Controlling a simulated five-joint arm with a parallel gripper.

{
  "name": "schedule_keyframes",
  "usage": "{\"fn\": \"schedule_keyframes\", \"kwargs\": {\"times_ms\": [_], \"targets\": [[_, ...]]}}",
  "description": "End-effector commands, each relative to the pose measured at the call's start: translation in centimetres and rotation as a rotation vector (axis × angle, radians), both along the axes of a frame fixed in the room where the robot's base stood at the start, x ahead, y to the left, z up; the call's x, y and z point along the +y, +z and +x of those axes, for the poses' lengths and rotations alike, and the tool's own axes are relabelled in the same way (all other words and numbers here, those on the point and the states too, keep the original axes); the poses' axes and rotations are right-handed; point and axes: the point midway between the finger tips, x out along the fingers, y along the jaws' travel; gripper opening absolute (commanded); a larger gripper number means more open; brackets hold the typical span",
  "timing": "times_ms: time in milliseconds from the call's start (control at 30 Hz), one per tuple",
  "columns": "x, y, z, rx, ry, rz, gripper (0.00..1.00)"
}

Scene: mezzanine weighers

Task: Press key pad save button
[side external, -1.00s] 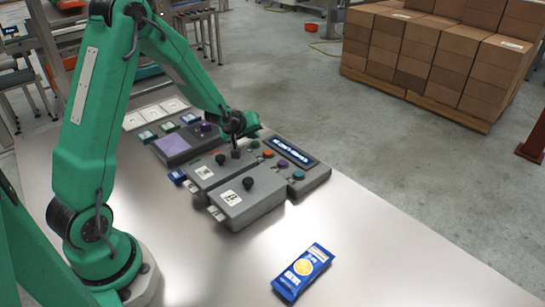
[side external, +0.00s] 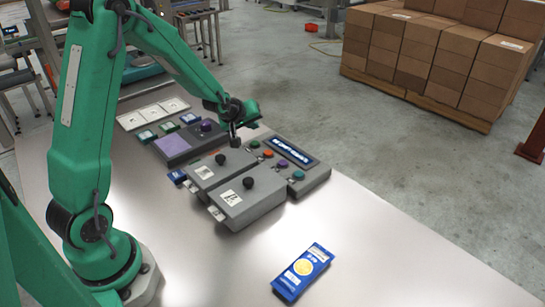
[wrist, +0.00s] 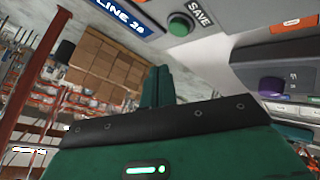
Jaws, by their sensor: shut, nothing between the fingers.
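The key pad (side external: 318,178) is a grey box with a lit blue display (side external: 290,151) and a row of coloured buttons. The green save button (wrist: 181,24) sits beside its SAVE label (wrist: 201,13) in the wrist view. In the side view this green button (side external: 254,144) is at the far left end of the row. My gripper (side external: 236,144) is shut and empty, pointing down just left of the green button, apart from it in the picture. In the wrist view its closed fingers (wrist: 158,86) show below the button. Their exact height above the pad is unclear.
Two grey boxes with black knobs (side external: 248,183) stand in front of the key pad. A unit with a purple knob (side external: 206,125) is behind left. A blue packet (side external: 303,270) lies on the table at the front. The table right of the boxes is clear.

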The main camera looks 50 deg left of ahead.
Motion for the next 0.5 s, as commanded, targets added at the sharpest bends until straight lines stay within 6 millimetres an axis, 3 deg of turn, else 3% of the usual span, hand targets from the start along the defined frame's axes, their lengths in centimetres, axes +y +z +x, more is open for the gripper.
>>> {"fn": "schedule_keyframes", "kwargs": {"times_ms": [200, 500], "targets": [[0.0, 1.4, 0.0, -0.002, 0.0, 0.001, 0.0], [0.0, 1.6, 0.0, -0.001, 0.0, 0.001, 0.0]]}}
